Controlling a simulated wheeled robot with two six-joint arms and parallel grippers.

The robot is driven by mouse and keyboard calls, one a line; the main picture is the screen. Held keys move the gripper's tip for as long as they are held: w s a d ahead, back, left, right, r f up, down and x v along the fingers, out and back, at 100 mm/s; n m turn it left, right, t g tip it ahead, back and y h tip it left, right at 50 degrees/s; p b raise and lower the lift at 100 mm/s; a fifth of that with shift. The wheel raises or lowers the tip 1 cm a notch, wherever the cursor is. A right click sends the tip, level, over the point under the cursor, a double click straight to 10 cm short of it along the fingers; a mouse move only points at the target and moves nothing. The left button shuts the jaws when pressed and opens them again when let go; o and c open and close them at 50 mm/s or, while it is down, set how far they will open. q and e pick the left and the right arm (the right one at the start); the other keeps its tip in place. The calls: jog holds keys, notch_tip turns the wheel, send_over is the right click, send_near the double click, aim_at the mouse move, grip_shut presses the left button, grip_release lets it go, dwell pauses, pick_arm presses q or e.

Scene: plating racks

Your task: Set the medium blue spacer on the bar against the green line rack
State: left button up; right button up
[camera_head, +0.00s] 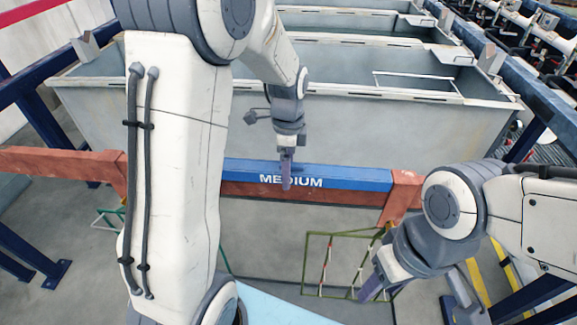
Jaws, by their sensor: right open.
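The blue spacer (345,179), marked MEDIUM, lies along the red-brown bar (60,163) in front of the grey tanks. My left gripper (287,182) points down at the spacer, its fingers overlapping the lettering; whether they grip it cannot be told. A green-framed rack (108,216) shows low at the left, mostly hidden behind my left arm. An olive-green frame with red and white rods (306,262) shows below the bar at the right. Which of these is the green line rack is unclear. My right gripper (374,286) is open and apart from the spacer, near the olive-green frame.
Open grey tanks (330,120) stand behind the bar, between blue side rails (535,98). A light blue surface (275,305) lies at the bottom middle. Grey floor (265,240) shows below the bar. Yellow strips (478,282) show at the lower right.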

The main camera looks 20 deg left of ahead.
pick_arm(q)
notch_tip(320, 180, up, 9)
jog(key=shift+r+b, duration=0.1)
jog(key=shift+b, duration=0.85)
jog(key=shift+r, duration=0.65)
jog(key=s+d+f+n+b, duration=0.2)
jog(key=s+d+f+n, duration=0.15)
jog(key=s+d, duration=0.55)
jog(key=s+d+f+n+b, duration=0.1)
jog(key=s+d+f+n, duration=0.1)
jog(key=s, duration=0.5)
jog(key=s+d+f+n+h+b, duration=0.1)
jog(key=s+d+f+n, duration=0.1)
jog(key=s+d+f, duration=0.2)
jog(key=s+f, duration=0.1)
jog(key=s, duration=0.2)
jog(key=shift+s+f, duration=0.2)
jog(key=shift+f, duration=0.1)
